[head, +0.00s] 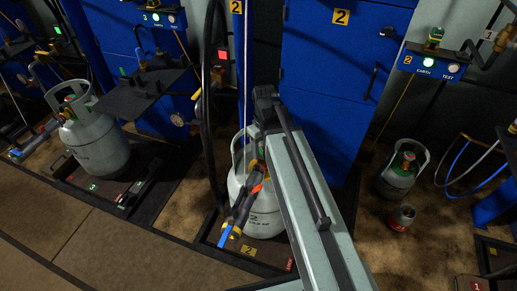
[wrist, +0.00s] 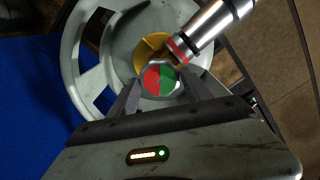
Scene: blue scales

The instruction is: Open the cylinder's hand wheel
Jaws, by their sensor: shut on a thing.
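The gas cylinder (head: 262,222) marked 2 stands on the scale in the head view, partly hidden behind my arm. In the wrist view its pale collar (wrist: 72,60) rings the valve. The hand wheel (wrist: 159,79), with a red and green face, sits between my gripper's fingers. My gripper (wrist: 160,92) is shut on the hand wheel, one finger on each side. A brass fitting (wrist: 150,50) and a silver hose coupling (wrist: 205,32) lie just beyond the wheel. My gripper's fingertips are hidden in the head view.
Another cylinder (head: 95,140) stands on a scale at left. A smaller cylinder (head: 399,172) and a small can (head: 401,217) are on the floor at right. A blue cabinet (head: 338,80) rises behind. A black hose (head: 209,110) hangs left of cylinder 2.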

